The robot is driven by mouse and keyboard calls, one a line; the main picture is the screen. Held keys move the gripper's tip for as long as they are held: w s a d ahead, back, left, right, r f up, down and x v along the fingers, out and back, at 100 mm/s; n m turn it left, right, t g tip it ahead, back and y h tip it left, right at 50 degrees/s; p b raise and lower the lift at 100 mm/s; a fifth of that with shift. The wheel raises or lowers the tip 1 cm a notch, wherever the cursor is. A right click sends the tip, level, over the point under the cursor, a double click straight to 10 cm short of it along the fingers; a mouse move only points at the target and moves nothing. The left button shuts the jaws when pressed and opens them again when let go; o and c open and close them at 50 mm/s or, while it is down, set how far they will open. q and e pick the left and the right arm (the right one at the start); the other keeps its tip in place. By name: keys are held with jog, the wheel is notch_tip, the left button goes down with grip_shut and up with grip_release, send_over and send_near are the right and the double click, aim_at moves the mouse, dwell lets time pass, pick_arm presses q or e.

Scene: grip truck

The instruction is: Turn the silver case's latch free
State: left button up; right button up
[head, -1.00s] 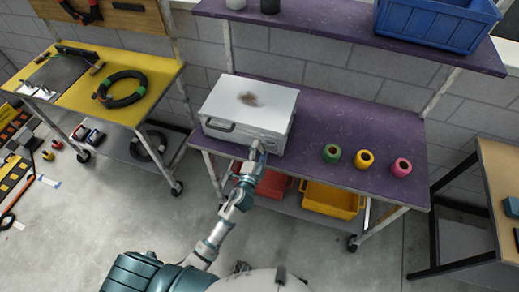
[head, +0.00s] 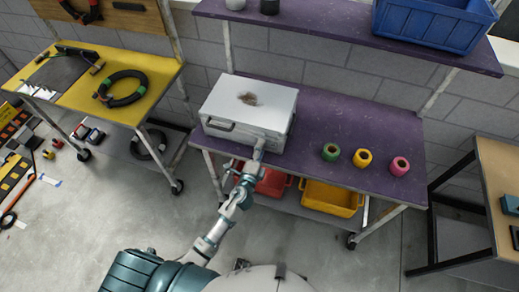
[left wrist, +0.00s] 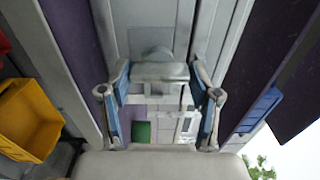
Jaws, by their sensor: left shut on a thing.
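The silver case (head: 255,103) sits closed on the purple bench, with a brown stain on its lid and a dark handle on its front. My left gripper (head: 259,148) is at the right part of the case's front face. In the left wrist view the two blue-grey fingers of my left gripper (left wrist: 161,82) stand on either side of the grey latch (left wrist: 160,72) and are shut on it. The latch is hidden behind the gripper in the head view, and how far it is turned I cannot tell. My right gripper is not in view.
Green, yellow and pink rolls stand on the purple bench (head: 310,120) right of the case. Red and yellow bins (head: 331,198) are below it. A shelf with a blue crate (head: 436,22) hangs above. A yellow table (head: 85,88) stands at the left.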

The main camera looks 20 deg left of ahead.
pick_arm(q)
jog(key=shift+s+d+f, duration=0.1)
jog(key=shift+f, duration=0.25)
jog(key=o, duration=0.9)
jog(key=shift+o, duration=1.2)
jog(key=shift+d+r, duration=0.1)
jog(key=shift+r, duration=0.05)
jog(key=s, duration=1.2)
jog(key=shift+a, duration=0.2)
jog(key=shift+w, duration=0.1)
